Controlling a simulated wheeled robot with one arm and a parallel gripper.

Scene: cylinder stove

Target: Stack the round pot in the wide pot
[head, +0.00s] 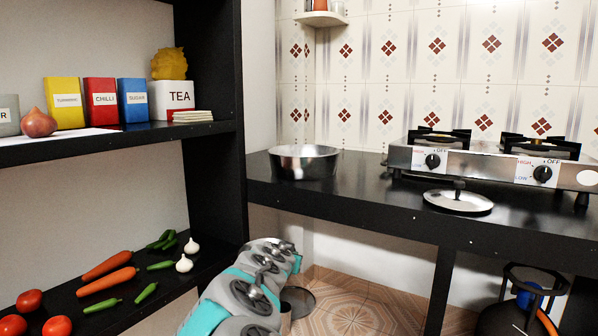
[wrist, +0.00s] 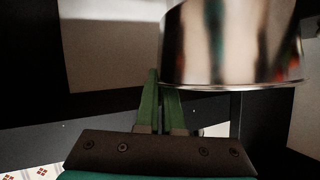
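The wide pot (head: 305,163), a shiny open steel pan, stands upright on the black counter left of the stove. My gripper's green fingers (wrist: 160,98) are close together in the wrist view, at the wall of a shiny steel pot, the round pot (wrist: 232,45). One finger is outside its left edge and the other is partly hidden behind it. In the head view my arm hides the fingers, and a small part of the pot (head: 299,300) shows beyond the arm, low in front of the counter and below the wide pot.
A steel lid (head: 458,200) lies on the counter in front of the stove (head: 490,160). A dark shelf unit (head: 215,130) with boxes and vegetables stands at left. The counter's front edge (head: 345,220) lies beyond my arm.

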